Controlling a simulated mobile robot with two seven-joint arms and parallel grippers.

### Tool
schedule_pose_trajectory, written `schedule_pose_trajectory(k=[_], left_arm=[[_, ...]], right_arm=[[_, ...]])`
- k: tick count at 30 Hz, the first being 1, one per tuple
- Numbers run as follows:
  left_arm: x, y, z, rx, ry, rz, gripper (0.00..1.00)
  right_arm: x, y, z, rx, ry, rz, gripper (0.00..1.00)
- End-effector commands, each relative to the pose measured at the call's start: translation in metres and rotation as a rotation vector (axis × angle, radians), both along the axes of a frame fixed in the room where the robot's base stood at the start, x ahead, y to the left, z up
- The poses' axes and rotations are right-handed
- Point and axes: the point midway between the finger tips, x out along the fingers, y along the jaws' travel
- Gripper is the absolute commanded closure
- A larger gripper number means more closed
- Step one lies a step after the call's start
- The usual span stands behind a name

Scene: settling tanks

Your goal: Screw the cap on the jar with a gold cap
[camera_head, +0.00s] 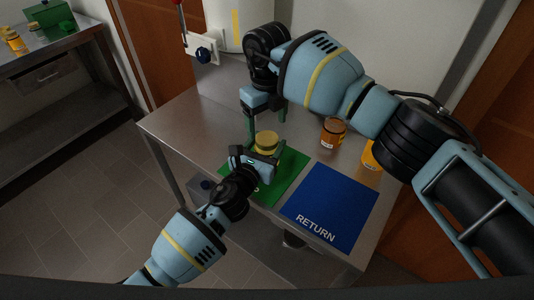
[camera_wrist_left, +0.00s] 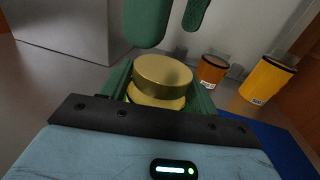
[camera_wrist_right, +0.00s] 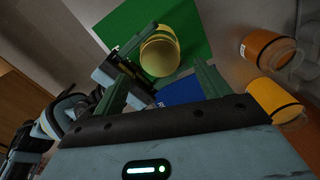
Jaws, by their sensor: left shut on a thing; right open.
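The gold cap (camera_wrist_left: 162,72) sits on top of a yellow jar (camera_wrist_left: 152,100); I cannot tell how tightly it is seated. They stand upright over the green mat (camera_head: 290,180); the cap shows in the head view (camera_head: 266,136) and from above in the right wrist view (camera_wrist_right: 160,54). My left gripper (camera_head: 262,158) is shut on the jar from the front, with a green finger on each side below the cap. My right gripper (camera_head: 266,130) points down over the cap, open, its fingers apart. In the left wrist view its fingertips (camera_wrist_left: 172,25) are above the cap.
A blue mat marked RETURN (camera_head: 328,205) lies right of the green mat. An amber jar (camera_head: 332,133) and an orange jar (camera_head: 370,156) with dark rims stand behind it. A wall fixture with a dark knob (camera_head: 203,54) is at the back left. A side bench (camera_head: 55,55) stands far left.

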Motion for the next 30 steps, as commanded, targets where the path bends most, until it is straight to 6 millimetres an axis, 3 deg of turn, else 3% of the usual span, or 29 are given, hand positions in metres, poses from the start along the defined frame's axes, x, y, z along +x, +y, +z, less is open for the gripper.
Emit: schedule_pose_trajectory(k=[8, 19, 30], left_arm=[[0.0, 0.0, -0.001, 0.0, 0.001, 0.0, 1.0], [0.0, 0.0, -0.001, 0.0, 0.001, 0.0, 1.0], [0.0, 0.0, -0.001, 0.0, 0.001, 0.0, 1.0]], right_arm=[[0.0, 0.0, 0.001, 0.0, 0.0, 0.012, 0.28], [0.0, 0.0, 0.033, -0.001, -0.001, 0.275, 0.28], [0.0, 0.0, 0.033, -0.001, 0.001, 0.293, 0.28]])
